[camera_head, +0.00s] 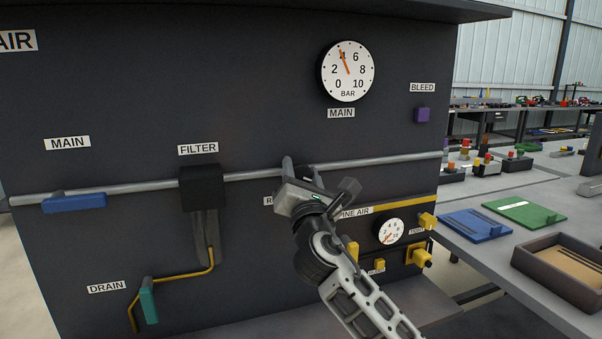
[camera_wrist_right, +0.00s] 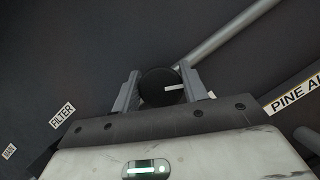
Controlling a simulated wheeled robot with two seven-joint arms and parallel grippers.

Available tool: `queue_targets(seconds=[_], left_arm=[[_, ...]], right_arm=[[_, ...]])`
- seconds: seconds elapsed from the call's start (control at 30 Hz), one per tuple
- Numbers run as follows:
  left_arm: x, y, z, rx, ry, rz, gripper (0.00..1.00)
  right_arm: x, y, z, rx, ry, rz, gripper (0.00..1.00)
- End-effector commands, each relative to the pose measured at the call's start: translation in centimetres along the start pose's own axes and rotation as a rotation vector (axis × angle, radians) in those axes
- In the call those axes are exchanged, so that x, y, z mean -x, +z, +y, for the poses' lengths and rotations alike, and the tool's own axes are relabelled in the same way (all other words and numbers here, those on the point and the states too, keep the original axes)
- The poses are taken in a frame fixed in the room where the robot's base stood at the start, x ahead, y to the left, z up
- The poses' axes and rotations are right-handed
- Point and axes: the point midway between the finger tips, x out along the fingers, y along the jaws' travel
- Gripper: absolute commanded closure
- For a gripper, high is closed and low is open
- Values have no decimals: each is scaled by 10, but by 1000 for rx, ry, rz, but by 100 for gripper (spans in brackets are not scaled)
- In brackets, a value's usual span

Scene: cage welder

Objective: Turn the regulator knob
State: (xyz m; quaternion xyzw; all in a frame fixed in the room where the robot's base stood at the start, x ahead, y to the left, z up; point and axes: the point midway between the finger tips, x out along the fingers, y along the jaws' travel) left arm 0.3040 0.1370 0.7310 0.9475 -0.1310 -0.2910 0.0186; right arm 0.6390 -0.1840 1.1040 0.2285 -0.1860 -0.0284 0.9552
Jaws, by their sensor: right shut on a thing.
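The regulator knob (camera_wrist_right: 163,86) is a round black knob with a white pointer mark, seen in the right wrist view on the pipe line of the dark panel. My right gripper (camera_wrist_right: 165,92) is shut on it, with one finger on each side. In the head view my right gripper (camera_head: 290,172) reaches the panel just right of the filter and covers the knob and most of its label. The white pointer points to the right in the wrist view. My left gripper is not in view.
The main gauge (camera_head: 348,71) reads about 4 bar. A filter (camera_head: 202,188), blue main handle (camera_head: 75,203), teal drain handle (camera_head: 148,304), purple bleed knob (camera_head: 423,115) and small gauge (camera_head: 390,231) are on the panel. A bench (camera_head: 480,255) with trays stands right.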

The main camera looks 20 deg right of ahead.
Motion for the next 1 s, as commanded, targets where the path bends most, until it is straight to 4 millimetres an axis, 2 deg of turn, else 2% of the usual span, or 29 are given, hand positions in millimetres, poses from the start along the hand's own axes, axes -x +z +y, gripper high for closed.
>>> queue_targets(seconds=[0.6,1.0], left_arm=[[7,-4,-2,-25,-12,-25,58],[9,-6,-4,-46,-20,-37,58]], right_arm=[[0,0,-1,-502,-209,3,79],[1,-2,-3,-686,-286,2,79]])
